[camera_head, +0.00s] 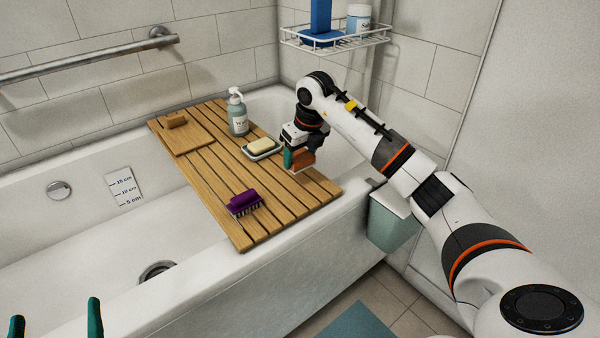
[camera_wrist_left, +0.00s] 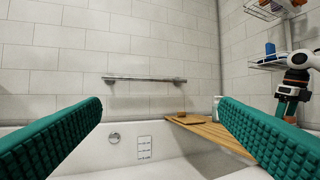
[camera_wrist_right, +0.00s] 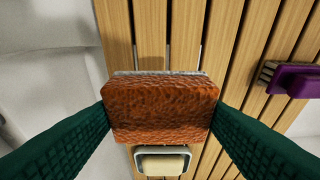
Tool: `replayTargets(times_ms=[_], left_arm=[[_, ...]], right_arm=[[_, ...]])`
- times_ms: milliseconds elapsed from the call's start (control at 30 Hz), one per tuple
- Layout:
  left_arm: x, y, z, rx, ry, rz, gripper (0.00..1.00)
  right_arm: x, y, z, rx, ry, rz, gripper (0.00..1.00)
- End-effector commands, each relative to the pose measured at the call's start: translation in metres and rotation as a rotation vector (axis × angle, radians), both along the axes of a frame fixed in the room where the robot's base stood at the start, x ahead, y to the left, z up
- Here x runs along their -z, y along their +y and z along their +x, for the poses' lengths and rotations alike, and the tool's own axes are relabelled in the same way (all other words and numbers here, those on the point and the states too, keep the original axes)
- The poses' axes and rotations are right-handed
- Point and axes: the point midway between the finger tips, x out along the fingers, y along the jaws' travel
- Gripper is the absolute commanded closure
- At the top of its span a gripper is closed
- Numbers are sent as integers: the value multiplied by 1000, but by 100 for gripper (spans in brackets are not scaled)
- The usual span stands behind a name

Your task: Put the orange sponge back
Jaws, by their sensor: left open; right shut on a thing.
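The orange sponge (camera_wrist_right: 160,112) is between the green fingers of my right gripper (camera_wrist_right: 162,120), a pale layer showing along its far edge. In the head view the sponge (camera_head: 302,161) is over the right end of the slatted wooden bath board (camera_head: 285,205), beside the soap dish (camera_head: 262,155). I cannot tell whether it touches the slats. My right gripper (camera_head: 299,155) points down and is shut on it. My left gripper (camera_head: 56,315) is open and empty at the bottom left, away from the board; both fingers also show in the left wrist view (camera_wrist_left: 160,115).
On the board are a purple brush (camera_head: 244,203), a pump bottle (camera_head: 237,113), soap (camera_head: 261,146) in the dish, and a brown block (camera_head: 176,120) on a small wooden tray (camera_head: 190,140). A wire shelf (camera_head: 340,43) hangs above my right arm.

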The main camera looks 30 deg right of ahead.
Motion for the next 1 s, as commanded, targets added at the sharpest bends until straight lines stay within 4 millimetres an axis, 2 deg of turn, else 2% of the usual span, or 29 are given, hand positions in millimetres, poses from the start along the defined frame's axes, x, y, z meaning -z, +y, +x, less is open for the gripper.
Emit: replayTargets(times_ms=[167,433,567,933,967,1000], left_arm=[[-11,-1,-4,5,-78,-22,16],[-42,-1,-21,18,-312,-88,16],[-49,-1,-25,20,-352,-99,16],[-51,-1,-28,20,-366,-102,16],[-51,-1,-28,20,-368,-103,16],[-51,-1,-28,20,-366,-102,16]], right_arm=[[12,0,0,0,2,1,56],[43,0,0,-1,1,1,56],[46,0,0,0,0,1,56],[50,0,0,0,1,0,56],[50,0,0,0,0,0,34],[49,0,0,0,0,0,28]])
